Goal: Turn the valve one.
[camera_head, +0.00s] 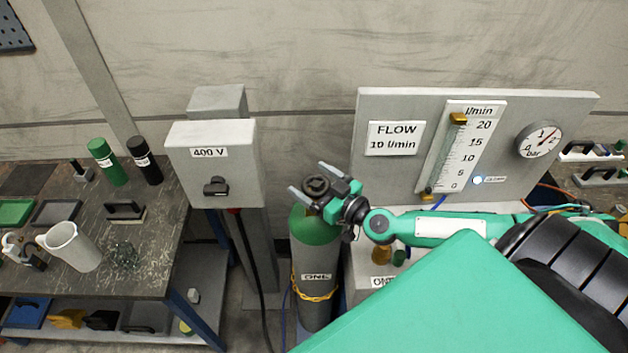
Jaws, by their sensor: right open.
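I cannot tell whether the fingers touch the wheel. The gripper body hides part of the cylinder top. My left gripper is not in view.
A grey panel with a "FLOW 10 l/min" sign (394,138), a flow scale (466,150) and a bar gauge (538,140) stands behind. A 400 V box (214,163) is close left. A cluttered workbench (150,262) stands at left. A yellow chain (314,293) circles the cylinder.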

